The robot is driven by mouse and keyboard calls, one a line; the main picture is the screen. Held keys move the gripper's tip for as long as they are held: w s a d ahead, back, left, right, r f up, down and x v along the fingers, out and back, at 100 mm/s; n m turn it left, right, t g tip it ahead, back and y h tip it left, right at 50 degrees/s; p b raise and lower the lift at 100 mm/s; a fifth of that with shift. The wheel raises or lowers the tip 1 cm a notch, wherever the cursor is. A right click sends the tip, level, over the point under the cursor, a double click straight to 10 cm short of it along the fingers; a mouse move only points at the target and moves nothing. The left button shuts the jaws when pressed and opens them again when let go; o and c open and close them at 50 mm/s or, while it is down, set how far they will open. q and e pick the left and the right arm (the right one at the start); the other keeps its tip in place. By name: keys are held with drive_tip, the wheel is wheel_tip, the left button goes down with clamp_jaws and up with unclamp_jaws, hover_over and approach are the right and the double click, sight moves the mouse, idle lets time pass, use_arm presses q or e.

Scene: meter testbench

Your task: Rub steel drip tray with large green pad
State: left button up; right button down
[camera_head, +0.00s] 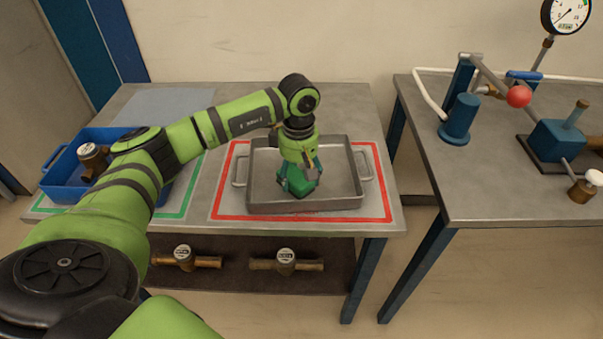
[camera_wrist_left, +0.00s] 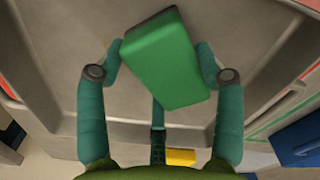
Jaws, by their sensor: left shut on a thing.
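The steel drip tray (camera_head: 335,187) sits inside the red outlined square on the left table, with a handle at each side. My left gripper (camera_head: 298,186) points down into the tray, left of its middle. It is shut on the large green pad (camera_head: 303,192), which shows low between the fingers. In the left wrist view, the green pad (camera_wrist_left: 165,60) is tilted between the two fingertips, over the tray floor (camera_wrist_left: 60,40). I cannot tell whether the pad touches the tray floor. The right gripper is not in view.
A blue crate (camera_head: 62,183) with a brass meter (camera_head: 93,158) stands at the left, by a green outline. Two meters (camera_head: 286,262) lie on the shelf below. A second table (camera_head: 480,190) at right carries a test rig with a red ball (camera_head: 518,96) and a gauge (camera_head: 567,12).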

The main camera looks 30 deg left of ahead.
use_arm(q)
drive_tip(key=shift+r+p, duration=1.8)
drive_tip(key=shift+r, duration=1.25)
drive_tip(key=shift+r, duration=0.1)
drive_tip(key=shift+r+p, duration=0.8)
drive_tip(key=shift+r, duration=0.6)
